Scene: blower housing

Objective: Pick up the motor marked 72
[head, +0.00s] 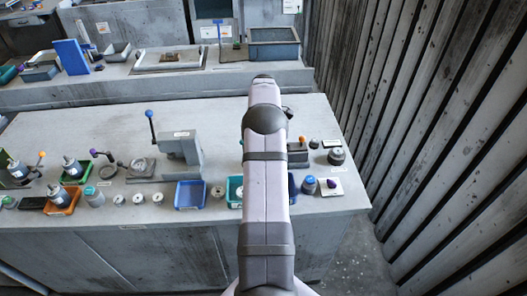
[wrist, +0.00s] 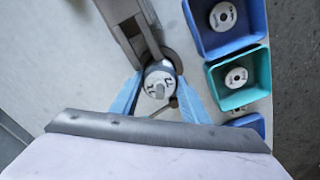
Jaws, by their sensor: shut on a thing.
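A round motor (wrist: 160,84) with a pale top and dark marks shows in the wrist view. The marks are too small to read surely. My gripper (wrist: 160,78) has its two blue fingers on either side of the motor and is shut on it. A grey post-like fixture (wrist: 126,22) is close beside the motor. I cannot tell whether the motor is raised. In the head view my arm hides the gripper and the held motor. Other motor-like parts stand at the left, one in a green tray (head: 84,174).
A blue tray (wrist: 262,28) and a teal tray (wrist: 267,72), each with a pale disc, lie right of the motor in the wrist view. A lever press (head: 181,152) stands mid-bench. A small orange-knobbed fixture (head: 298,155) is right of my arm. The bench's back left is clear.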

